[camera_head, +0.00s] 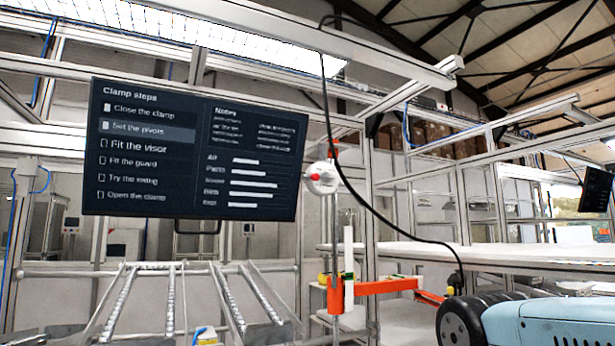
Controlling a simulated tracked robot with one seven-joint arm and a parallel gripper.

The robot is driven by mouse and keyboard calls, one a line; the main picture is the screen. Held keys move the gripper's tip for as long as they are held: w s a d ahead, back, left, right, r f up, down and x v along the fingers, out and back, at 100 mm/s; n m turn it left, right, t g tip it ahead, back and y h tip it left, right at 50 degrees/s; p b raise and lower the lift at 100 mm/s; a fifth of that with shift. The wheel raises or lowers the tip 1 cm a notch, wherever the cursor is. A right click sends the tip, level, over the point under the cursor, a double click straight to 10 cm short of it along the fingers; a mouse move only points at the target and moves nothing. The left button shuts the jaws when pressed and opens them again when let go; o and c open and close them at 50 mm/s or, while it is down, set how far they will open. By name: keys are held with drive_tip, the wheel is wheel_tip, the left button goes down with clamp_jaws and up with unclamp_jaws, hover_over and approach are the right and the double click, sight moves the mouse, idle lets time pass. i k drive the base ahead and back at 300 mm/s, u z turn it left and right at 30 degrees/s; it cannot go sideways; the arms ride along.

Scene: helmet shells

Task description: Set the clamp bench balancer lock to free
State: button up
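A round white unit (322,178) with a small red knob on its left face hangs on a vertical post near the middle of the view; it looks like the balancer. The red knob (315,177) may be its lock, but its setting is too small to read. Below it, an orange arm (375,287) reaches out to the right from an orange upright beside a white vertical bar. I do not see my gripper's fingers in this view.
A dark screen (192,150) listing clamp steps hangs at left. A sloped roller rack (170,300) stands below it. A black cable (345,170) hangs from the overhead rail down to the right. A light blue body (550,322) with black wheel-like parts fills the lower right corner.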

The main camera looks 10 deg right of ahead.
sight(314, 176)
drive_tip(key=u, duration=1.55)
drive_tip(key=k, duration=1.05)
drive_tip(key=z, duration=0.9)
drive_tip(key=i, duration=1.05)
drive_tip(key=z, duration=0.05)
